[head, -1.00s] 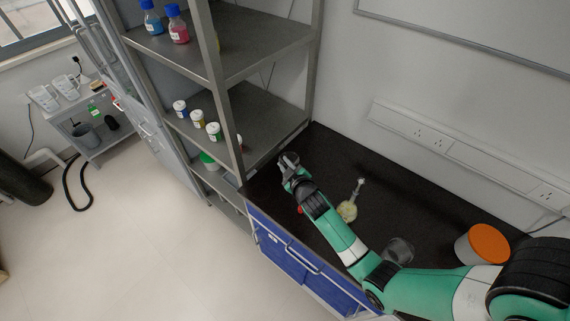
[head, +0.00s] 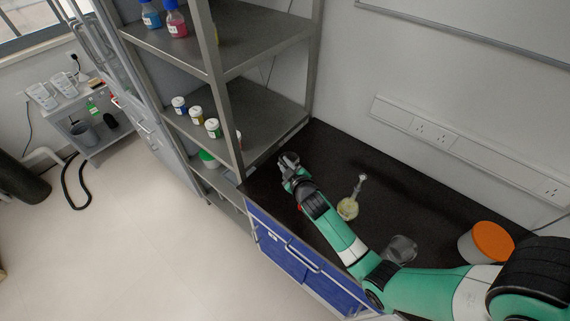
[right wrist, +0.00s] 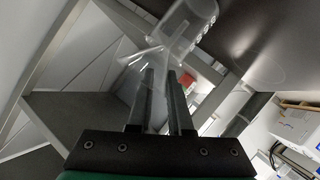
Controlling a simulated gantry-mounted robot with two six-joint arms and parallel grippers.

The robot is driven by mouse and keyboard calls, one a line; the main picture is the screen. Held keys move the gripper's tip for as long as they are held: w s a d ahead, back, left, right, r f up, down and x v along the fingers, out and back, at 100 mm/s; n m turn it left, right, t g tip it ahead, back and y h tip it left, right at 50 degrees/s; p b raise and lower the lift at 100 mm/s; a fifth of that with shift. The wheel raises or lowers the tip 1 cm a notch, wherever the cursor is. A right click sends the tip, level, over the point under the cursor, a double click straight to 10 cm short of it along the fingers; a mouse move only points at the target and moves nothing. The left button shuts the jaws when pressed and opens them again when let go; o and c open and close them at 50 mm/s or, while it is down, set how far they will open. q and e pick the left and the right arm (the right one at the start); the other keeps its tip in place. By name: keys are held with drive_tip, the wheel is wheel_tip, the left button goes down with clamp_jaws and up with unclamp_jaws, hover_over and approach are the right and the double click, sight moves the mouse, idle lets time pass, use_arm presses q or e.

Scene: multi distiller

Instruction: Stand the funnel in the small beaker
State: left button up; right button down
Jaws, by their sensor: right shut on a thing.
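My right gripper (head: 289,165) is low over the far left corner of the dark bench. In the right wrist view the gripper (right wrist: 162,76) has its jaws closed on a clear piece that looks like the funnel (right wrist: 146,56). The funnel is transparent and its outline is faint. A small clear beaker (right wrist: 193,22) with markings on its side is just beyond the fingertips. It overlaps the funnel in this view, so I cannot tell whether the funnel is inside it or only beside it. In the head view the gripper mostly hides both. My left gripper is not in view.
A flask with pale yellow contents (head: 347,209) and a clear piece upright in its neck stands mid-bench. A larger clear beaker (head: 402,247) is close beside my right arm. An orange-lidded tub (head: 490,242) stands at the right. Metal shelves (head: 255,110) rise left of the bench.

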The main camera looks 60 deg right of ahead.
drive_tip(key=shift+f+b, duration=0.45)
drive_tip(key=shift+f, duration=0.1)
drive_tip(key=c, duration=0.8)
unclamp_jaws()
drive_tip(key=shift+o, duration=0.2)
drive_tip(key=shift+s+a+r, duration=0.2)
drive_tip(key=shift+s+a, duration=0.05)
drive_tip(key=shift+s, duration=0.05)
drive_tip(key=p+v, duration=0.3)
drive_tip(key=v, duration=0.7)
drive_tip(key=shift+s+a, duration=0.2)
drive_tip(key=shift+s, duration=0.1)
drive_tip(key=shift+w+a+r, duration=0.1)
